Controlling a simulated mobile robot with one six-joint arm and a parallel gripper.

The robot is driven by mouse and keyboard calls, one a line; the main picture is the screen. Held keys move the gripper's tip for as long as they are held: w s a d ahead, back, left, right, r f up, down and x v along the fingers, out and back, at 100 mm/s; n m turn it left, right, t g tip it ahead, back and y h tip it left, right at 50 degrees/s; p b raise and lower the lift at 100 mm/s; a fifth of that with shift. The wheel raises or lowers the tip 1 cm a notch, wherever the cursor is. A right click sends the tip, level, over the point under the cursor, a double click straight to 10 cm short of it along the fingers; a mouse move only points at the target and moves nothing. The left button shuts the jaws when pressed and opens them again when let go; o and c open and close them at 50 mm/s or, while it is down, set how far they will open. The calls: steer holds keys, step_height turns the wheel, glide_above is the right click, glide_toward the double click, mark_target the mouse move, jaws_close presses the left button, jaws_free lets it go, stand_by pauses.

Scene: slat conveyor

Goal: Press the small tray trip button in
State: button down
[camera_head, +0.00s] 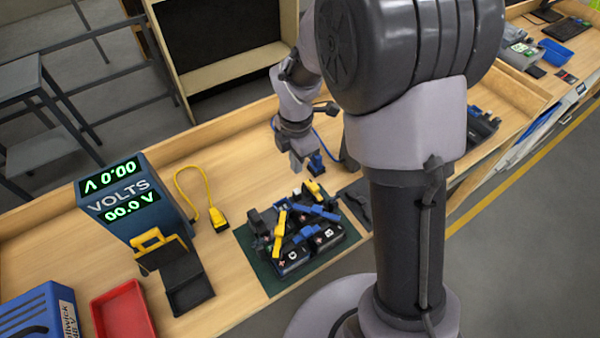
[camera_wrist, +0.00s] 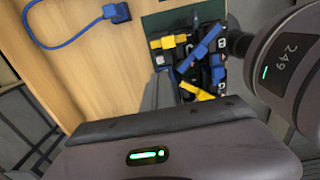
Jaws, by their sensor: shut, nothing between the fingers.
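I cannot make out a small tray trip button in either view. My gripper (camera_head: 297,165) hangs over the wooden bench behind the green mat (camera_head: 262,268), its fingers closed and empty. In the wrist view the grey fingers (camera_wrist: 158,92) point toward the edge of the mat with the battery blocks. A blue connector (camera_head: 316,164) on a blue cable lies just right of the gripper; it also shows at the top of the wrist view (camera_wrist: 117,12). I cannot tell whether the fingers touch anything.
Black battery blocks (camera_head: 326,236) with blue and yellow connectors sit on the mat. A voltmeter box (camera_head: 125,197), a yellow connector (camera_head: 219,220), a black device with a yellow handle (camera_head: 183,278) and a red tray (camera_head: 124,312) stand to the left. Bare bench lies between.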

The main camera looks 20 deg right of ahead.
step_height(320, 180, up, 4)
steer(key=shift+w+f, duration=0.1)
steer(key=shift+f, duration=0.15)
steer(key=shift+d, duration=0.1)
steer(key=s+a+f+m+t+y+b, duration=0.1)
steer(key=s+f+m+t+b, duration=0.1)
steer(key=s+m+b, duration=0.8)
steer(key=s+f+m+t+y+b, duration=0.1)
steer(key=s+f+m+t+b, duration=0.2)
steer(key=s+m+b, duration=0.6)
steer(key=f+m+b, duration=0.1)
steer(key=m+b, duration=0.2)
steer(key=m, duration=0.3)
steer(key=shift+s+a+f+m+t, duration=0.15)
steer(key=shift+s+a+m+t, duration=0.15)
steer(key=shift+s+a+m, duration=0.1)
